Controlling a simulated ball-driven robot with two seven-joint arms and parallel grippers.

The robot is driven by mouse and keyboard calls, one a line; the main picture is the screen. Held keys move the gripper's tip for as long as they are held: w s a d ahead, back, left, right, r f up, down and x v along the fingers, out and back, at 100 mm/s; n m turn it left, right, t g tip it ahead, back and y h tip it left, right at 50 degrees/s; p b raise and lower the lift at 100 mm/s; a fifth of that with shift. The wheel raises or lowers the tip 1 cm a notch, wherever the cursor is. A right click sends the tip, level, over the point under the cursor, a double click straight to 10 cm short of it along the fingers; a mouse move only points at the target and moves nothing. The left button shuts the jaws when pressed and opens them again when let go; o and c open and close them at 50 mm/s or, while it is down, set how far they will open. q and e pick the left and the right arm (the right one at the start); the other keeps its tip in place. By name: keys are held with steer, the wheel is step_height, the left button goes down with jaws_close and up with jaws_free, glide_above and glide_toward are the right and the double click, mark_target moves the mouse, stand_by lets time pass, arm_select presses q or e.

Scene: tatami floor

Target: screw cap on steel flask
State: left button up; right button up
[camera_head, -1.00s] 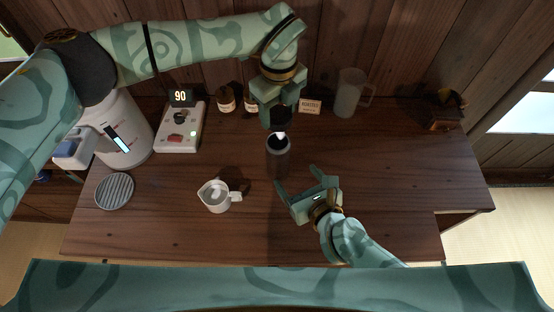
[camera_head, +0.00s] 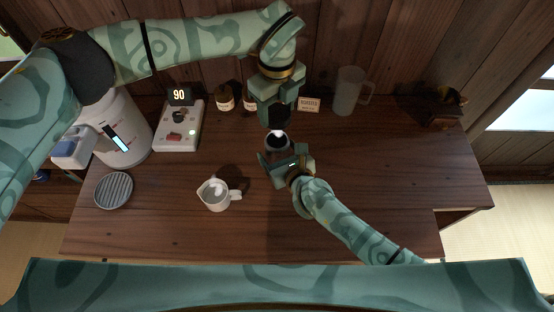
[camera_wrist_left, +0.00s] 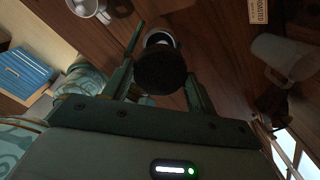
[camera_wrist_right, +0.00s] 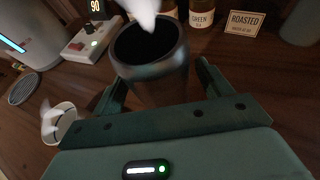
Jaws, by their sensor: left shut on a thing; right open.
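The steel flask (camera_head: 278,145) stands upright on the table with its mouth open. In the right wrist view its dark steel wall (camera_wrist_right: 158,82) and open rim show, with white vapour at the mouth. My left gripper (camera_head: 277,112) is shut on the dark round cap (camera_wrist_left: 160,70) and holds it above the flask, apart from it. My right gripper (camera_head: 284,158) is open, with its fingers on either side of the flask body. The right wrist view shows a gap beside the right-hand finger. The lower flask is hidden behind this gripper in the head view.
A white pitcher (camera_head: 215,195) and a round grille (camera_head: 114,190) stand to the left. Behind are a kettle (camera_head: 122,130), a scale-like device reading 90 (camera_head: 178,135), small jars (camera_head: 225,98), a sign (camera_head: 309,105) and a frosted jug (camera_head: 348,92).

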steer(key=shift+w, duration=0.15)
steer(key=c, duration=1.5)
arm_select(q)
steer(key=shift+f, duration=2.5)
arm_select(e)
steer(key=shift+f, duration=0.1)
arm_select(q)
steer(key=shift+f, duration=0.1)
steer(key=shift+f, duration=0.75)
steer(key=shift+f, duration=0.6)
